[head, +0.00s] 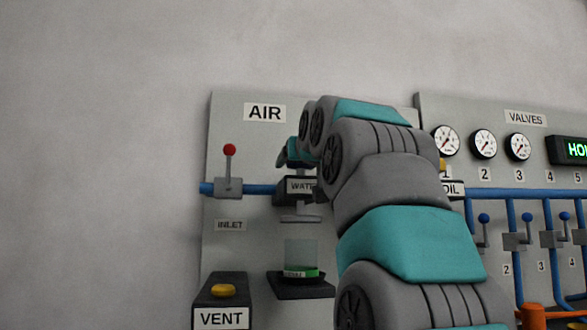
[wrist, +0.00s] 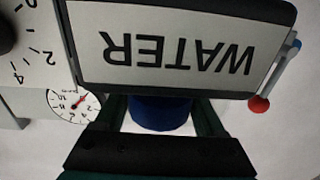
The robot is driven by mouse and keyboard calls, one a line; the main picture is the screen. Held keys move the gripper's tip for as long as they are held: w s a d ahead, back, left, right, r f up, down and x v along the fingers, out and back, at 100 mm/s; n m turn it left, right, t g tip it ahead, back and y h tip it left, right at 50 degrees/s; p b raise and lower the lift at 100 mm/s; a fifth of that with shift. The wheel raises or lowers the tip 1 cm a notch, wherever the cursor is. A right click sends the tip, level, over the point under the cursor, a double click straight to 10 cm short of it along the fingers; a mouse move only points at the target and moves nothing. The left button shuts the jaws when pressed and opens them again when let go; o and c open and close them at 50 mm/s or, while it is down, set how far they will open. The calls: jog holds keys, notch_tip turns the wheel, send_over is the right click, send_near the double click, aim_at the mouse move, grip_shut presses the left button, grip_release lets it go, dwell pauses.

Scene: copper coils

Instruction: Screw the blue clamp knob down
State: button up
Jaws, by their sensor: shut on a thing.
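The blue clamp knob (wrist: 160,114) shows in the wrist view, partly covered by the edge of the dark WATER block. My gripper (wrist: 158,112) is shut on the knob, with one dark finger on each side of it. The WATER block (wrist: 185,48) appears upside down just above the fingers in that view. In the head view the WATER block (head: 293,188) sits on the blue pipe of the AIR panel (head: 250,150). My arm covers part of it, and I cannot see the knob or fingertips there.
A red-tipped lever (head: 230,168) stands on the pipe at left. Below the block, a clear cup with green contents (head: 300,262) stands on a dark shelf (head: 305,290). A VENT box (head: 221,305) is lower left. The VALVES panel (head: 500,180) with gauges and pipes is at right.

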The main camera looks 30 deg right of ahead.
jog(key=m+g+h, duration=0.1)
jog(key=m+h, duration=0.1)
jog(key=d+m+g+h, duration=0.1)
jog(key=h, duration=0.2)
jog(key=shift+s+m+p, duration=0.2)
jog(key=shift+m+p, duration=0.1)
jog(key=shift+m, duration=0.1)
jog(key=m+g+h, duration=0.1)
jog(key=g+h+p, duration=0.1)
jog(key=m+h, duration=0.1)
jog(key=shift+s+d+r+m+g+h+p, duration=0.2)
jog(key=shift+r+m+g+h+p, duration=0.1)
jog(key=shift+g, duration=0.1)
jog(key=m+g+h+p, duration=0.2)
jog(key=m+g+p, duration=0.1)
jog(key=g, duration=0.1)
jog(key=shift+s+d+f+h, duration=0.1)
jog(key=shift+s+d+h, duration=0.15)
jog(key=shift+s+h, duration=0.15)
jog(key=shift+f+m+g+h+p, duration=0.1)
jog(key=shift+m+g+h+p, duration=0.25)
jog(key=shift+g, duration=0.15)
jog(key=shift+f, duration=0.15)
jog(key=o, duration=1.3)
jog(key=shift+o, duration=0.2)
